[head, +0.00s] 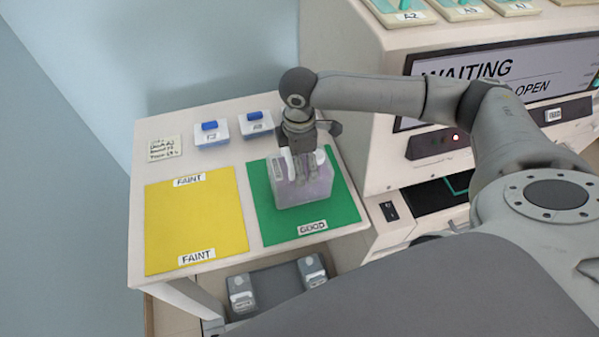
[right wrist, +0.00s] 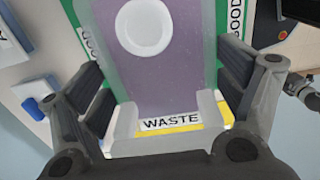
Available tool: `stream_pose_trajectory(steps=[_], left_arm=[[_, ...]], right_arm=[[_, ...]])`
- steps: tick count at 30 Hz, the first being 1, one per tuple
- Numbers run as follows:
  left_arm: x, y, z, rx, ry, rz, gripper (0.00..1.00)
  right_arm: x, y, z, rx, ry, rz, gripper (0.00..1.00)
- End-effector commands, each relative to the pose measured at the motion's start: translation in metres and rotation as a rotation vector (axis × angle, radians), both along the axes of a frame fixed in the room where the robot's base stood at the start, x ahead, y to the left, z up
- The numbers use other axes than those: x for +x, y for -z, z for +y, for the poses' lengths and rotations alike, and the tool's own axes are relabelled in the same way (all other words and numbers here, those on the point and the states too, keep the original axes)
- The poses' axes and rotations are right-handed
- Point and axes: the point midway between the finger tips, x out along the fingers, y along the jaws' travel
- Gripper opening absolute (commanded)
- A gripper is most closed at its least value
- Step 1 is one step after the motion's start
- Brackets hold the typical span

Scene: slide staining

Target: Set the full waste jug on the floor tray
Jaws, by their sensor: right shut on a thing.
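The waste jug (head: 303,192) is a translucent box with purple liquid inside and a white round cap. It is over the green GOOD mat; I cannot tell whether it touches the mat. My right gripper (head: 300,168) reaches down from above and is shut on it. In the right wrist view the jug (right wrist: 165,75) fills the middle between the fingers of my right gripper (right wrist: 168,112), with a WASTE label below. A dark grey floor tray (head: 276,285) shows low beyond the table's front edge, partly hidden. My left gripper is not in view.
Two grey containers (head: 240,293) (head: 313,270) stand at the tray's left and right. The yellow FAINT mat (head: 197,222) is clear. Two blue-lidded boxes (head: 211,133) (head: 256,124) and a note (head: 164,147) lie at the table's back. A machine (head: 375,115) stands close on the right.

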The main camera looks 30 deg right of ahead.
Motion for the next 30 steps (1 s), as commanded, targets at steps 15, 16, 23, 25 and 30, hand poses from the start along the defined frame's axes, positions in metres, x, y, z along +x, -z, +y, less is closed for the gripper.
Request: stream_pose_trajectory(steps=[15,16,23,25,30], left_arm=[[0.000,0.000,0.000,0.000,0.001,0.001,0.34],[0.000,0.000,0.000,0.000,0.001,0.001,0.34],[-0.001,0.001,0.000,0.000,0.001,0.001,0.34],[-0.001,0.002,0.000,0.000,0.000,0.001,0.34],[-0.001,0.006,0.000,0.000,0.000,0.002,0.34]], right_arm=[[0.002,-0.003,0.001,0.003,0.000,-0.006,0.17],[0.002,-0.003,0.000,0.003,0.000,-0.006,0.17],[0.002,-0.014,0.001,0.003,-0.001,-0.007,0.17],[0.003,-0.023,0.001,0.004,0.000,-0.009,0.17],[-0.007,-0.046,0.009,0.005,-0.005,-0.009,0.17]])
